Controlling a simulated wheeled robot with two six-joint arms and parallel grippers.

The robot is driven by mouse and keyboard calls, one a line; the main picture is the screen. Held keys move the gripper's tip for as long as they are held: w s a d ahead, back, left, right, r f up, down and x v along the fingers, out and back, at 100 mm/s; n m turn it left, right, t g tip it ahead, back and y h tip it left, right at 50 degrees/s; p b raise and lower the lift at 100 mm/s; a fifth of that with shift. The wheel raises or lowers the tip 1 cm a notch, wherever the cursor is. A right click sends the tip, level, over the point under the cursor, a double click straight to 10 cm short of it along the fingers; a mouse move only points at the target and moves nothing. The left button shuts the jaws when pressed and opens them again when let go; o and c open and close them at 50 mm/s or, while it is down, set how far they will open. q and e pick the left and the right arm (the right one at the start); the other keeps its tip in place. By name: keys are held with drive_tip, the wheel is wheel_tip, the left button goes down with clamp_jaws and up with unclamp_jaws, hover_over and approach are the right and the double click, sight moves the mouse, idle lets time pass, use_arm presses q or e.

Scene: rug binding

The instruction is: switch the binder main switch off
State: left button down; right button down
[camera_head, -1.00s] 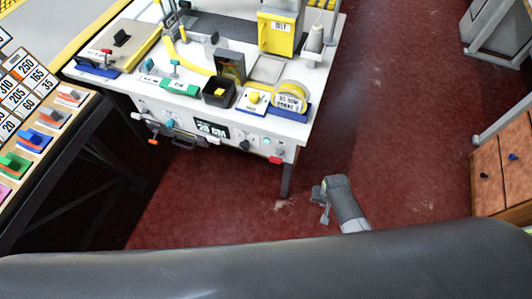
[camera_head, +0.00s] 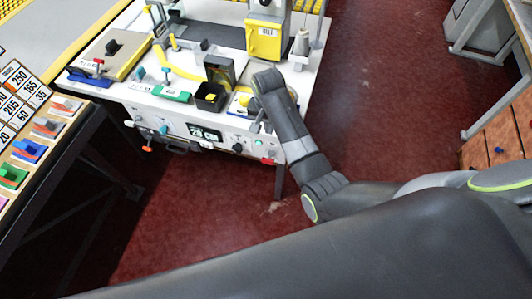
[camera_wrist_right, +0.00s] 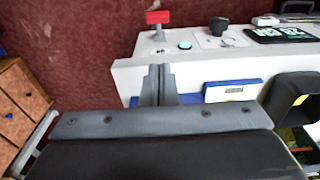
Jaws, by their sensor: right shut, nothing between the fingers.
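The binder's white front panel (camera_head: 222,142) carries a red switch (camera_head: 267,161) at its right end, probably the main switch. The red switch also shows in the right wrist view (camera_wrist_right: 157,17), standing out from the panel. A green button (camera_wrist_right: 185,45) and a black knob (camera_wrist_right: 218,27) sit beside it. My right gripper (camera_head: 257,124) is above the front edge of the machine's right corner. In the right wrist view its fingers (camera_wrist_right: 160,72) are shut and empty, pointing toward the red switch and apart from it. My left gripper is not in view.
A lit display (camera_head: 204,132) is further left on the panel. A sample board (camera_head: 30,140) is at left. Red floor is open to the right.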

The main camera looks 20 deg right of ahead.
drive_tip(key=shift+f, duration=0.1)
hover_over(269, 159)
drive_tip(key=w, duration=0.2)
drive_tip(key=f, duration=0.9)
drive_tip(key=shift+s+d+f, duration=0.15)
drive_tip(key=shift+d+f, duration=0.1)
drive_tip(key=shift+d, duration=0.1)
drive_tip(key=f, duration=0.2)
drive_tip(key=s+a+f, duration=0.1)
drive_tip(key=shift+s+p, duration=0.1)
drive_tip(key=shift+p, duration=0.25)
drive_tip(key=shift+s+a+f, duration=0.1)
drive_tip(key=shift+s+f, duration=0.1)
drive_tip(key=shift+f, duration=0.2)
